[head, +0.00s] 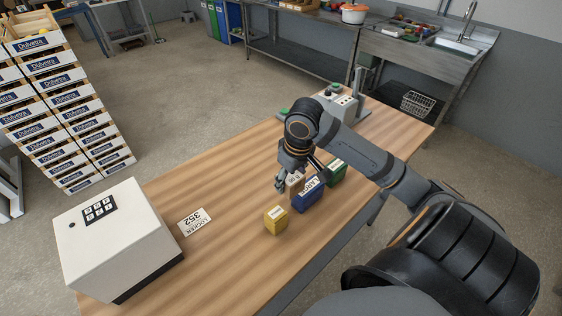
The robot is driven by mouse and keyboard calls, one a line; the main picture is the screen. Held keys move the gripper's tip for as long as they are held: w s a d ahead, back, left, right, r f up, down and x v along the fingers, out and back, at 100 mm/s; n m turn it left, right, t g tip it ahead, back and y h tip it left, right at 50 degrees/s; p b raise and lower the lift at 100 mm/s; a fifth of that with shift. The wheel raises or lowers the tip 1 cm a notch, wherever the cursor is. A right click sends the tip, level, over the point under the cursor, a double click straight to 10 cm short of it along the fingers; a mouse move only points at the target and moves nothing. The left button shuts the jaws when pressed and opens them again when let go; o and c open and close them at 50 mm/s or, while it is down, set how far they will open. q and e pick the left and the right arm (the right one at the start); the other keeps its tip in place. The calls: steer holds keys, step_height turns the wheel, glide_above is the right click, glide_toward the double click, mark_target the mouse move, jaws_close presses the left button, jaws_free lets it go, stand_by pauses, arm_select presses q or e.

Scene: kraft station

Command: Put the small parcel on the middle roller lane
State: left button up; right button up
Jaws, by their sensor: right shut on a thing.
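My right gripper (296,184) reaches down over the wooden table and is shut on a small brown parcel (294,180) with a whitish label. The gripper's fingers partly cover the parcel. The parcel is close behind a blue box and a yellow box; I cannot tell whether it touches the table or the blue box. No roller lane can be made out in this view. My left gripper is not in view.
A yellow box (275,220), a blue box (308,197) and a green box (337,174) stand in a row on the table (232,177). A white keypad safe (118,243) and a "LOCKER 352" card (195,221) are at left. A grey device (338,103) stands at the far end.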

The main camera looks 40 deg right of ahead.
mark_target(297, 184)
steer(key=shift+s+r, duration=0.25)
steer(key=shift+s, duration=0.3)
steer(key=shift+s+d+r+p, duration=0.1)
steer(key=shift+d+r+p, duration=0.05)
steer(key=shift+p, duration=0.2)
steer(key=shift+s+r+p, duration=0.2)
steer(key=shift+s+p, duration=0.15)
steer(key=shift+s, duration=0.1)
steer(key=shift+s+a, duration=0.3)
steer(key=shift+s, duration=0.05)
steer(key=shift+s, duration=0.1)
